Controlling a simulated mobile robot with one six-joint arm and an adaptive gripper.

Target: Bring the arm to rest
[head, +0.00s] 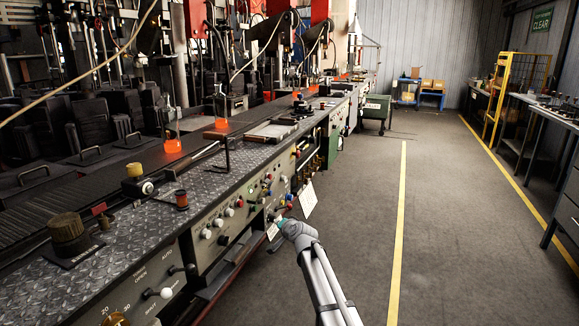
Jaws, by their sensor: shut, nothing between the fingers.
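My arm (325,275) is grey-white and rises from the bottom edge, right of the machine's front panel. It bends at a rounded joint (299,232) with a small teal patch at its far left side. The arm appears in front of the lower panel, over the walkway side. I cannot make out my gripper or its fingers in this view. I see nothing carried by the visible part of the arm.
A long machine bench with a control panel (225,228) runs along the left. Glowing orange pieces (173,144) stand on its belt. The grey floor (355,205) is open up to the yellow line (399,215). Workbenches (535,105) line the right wall.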

